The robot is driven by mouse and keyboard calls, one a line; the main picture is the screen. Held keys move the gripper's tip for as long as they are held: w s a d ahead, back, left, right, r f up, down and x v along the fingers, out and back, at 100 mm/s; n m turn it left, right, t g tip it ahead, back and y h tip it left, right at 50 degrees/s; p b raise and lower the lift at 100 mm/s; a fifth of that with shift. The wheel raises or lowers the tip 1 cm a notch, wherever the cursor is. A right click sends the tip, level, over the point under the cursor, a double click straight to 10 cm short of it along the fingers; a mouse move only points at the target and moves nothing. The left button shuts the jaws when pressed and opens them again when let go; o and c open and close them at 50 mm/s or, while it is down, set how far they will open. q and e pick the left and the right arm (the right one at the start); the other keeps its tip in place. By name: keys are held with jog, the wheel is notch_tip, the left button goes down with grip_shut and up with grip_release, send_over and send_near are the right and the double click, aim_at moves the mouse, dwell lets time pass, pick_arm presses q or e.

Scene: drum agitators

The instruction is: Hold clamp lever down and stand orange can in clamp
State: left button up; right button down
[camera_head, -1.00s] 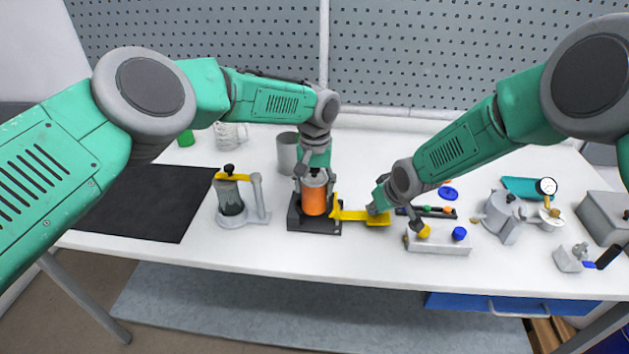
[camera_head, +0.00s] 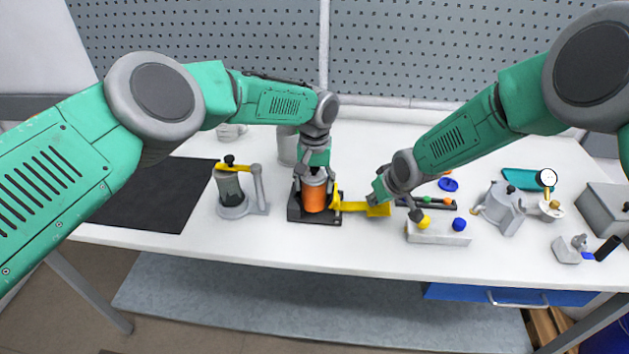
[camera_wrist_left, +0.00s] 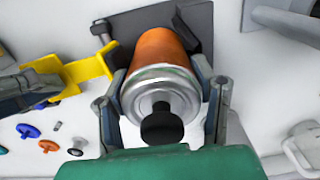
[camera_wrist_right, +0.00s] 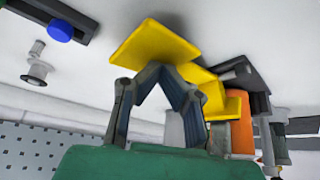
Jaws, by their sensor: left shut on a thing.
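The orange can (camera_head: 313,197) stands upright in the dark clamp (camera_head: 327,220) at the middle of the table. My left gripper (camera_head: 314,177) is shut on the can's silver upper end from above; the left wrist view shows its fingers on both sides of the can (camera_wrist_left: 160,55). The clamp's yellow lever (camera_head: 378,209) reaches out to the right and looks about level. My right gripper (camera_wrist_right: 160,66) has its fingertips together at the lever's flat yellow end (camera_wrist_right: 152,44). I cannot tell how firmly they touch it. The can's underside is hidden.
Left of the clamp stands a grey holder (camera_head: 258,190) with a dark canister and yellow arm. A white block (camera_head: 440,232) with yellow and blue knobs is close right of the lever. A grey cylinder (camera_head: 287,145) stands behind. A black mat (camera_head: 150,205) lies left.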

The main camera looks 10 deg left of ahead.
jog(key=shift+f, duration=0.1)
pick_arm(q)
jog(key=o, duration=1.4)
jog(key=shift+f, duration=0.1)
jog(key=o, duration=0.4)
jog(key=shift+r, duration=4.55)
